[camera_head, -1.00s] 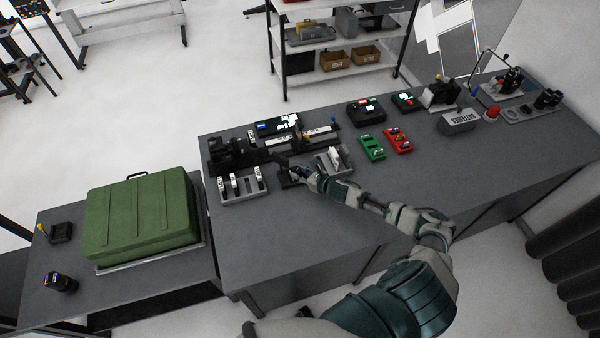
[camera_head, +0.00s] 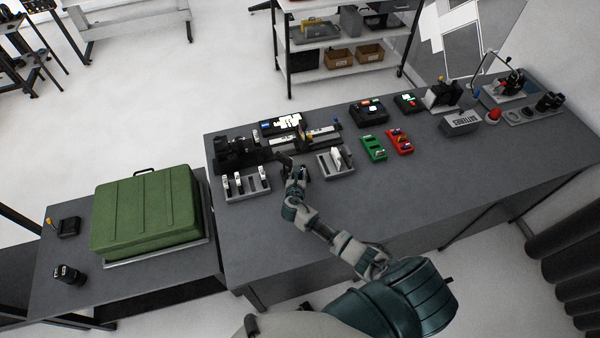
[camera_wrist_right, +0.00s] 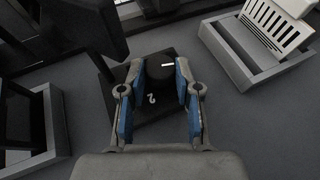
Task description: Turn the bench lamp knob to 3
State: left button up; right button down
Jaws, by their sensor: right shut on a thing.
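The knob (camera_wrist_right: 157,83) is a round black cap on a dark square base plate (camera_wrist_right: 174,105) in the right wrist view. A white pointer line on its top lies towards the right of the picture. A white "2" shows on the plate just below the knob; no "3" can be read. My right gripper (camera_wrist_right: 160,70) has its two blue-padded fingers on either side of the knob, shut on it. In the head view my right gripper (camera_head: 288,166) is at the bench, largely hiding the knob. My left gripper is not in view.
A grey tray with upright white pieces (camera_head: 322,168) is right of my gripper; a similar rack (camera_head: 246,190) is left. A black rail device (camera_head: 240,156) lies behind. Green (camera_head: 373,148) and red (camera_head: 399,142) trays stand farther right. The bench front is clear.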

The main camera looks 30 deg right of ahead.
jog(key=shift+a+f+m+g+h, duration=0.2)
jog(key=shift+m+g+h, duration=0.2)
jog(key=shift+m, duration=0.1)
jog(key=shift+a+f+m+g+h, duration=0.15)
jog(key=shift+m+g+h, duration=0.25)
jog(key=shift+m, duration=0.1)
jog(key=shift+w+m+g+h+b, duration=0.1)
jog(key=shift+m+g+h+b, duration=0.25)
jog(key=shift+m+g+h, duration=0.45)
jog(key=shift+w+a+m+g+h+b, duration=0.1)
jog(key=shift+m+g+h+b, duration=0.4)
jog(key=shift+m+g, duration=0.45)
jog(key=shift+w+a+m+g+h+b, duration=0.1)
jog(key=shift+m+g+h+b, duration=0.2)
jog(key=shift+m+g+b, duration=0.45)
jog(key=shift+g, duration=0.4)
jog(key=c, duration=0.8)
grip_release()
jog(key=shift+w+r, duration=0.1)
jog(key=shift+w, duration=0.05)
jog(key=shift+w+r, duration=0.1)
jog(key=shift+r, duration=0.05)
jog(key=shift+d, duration=0.1)
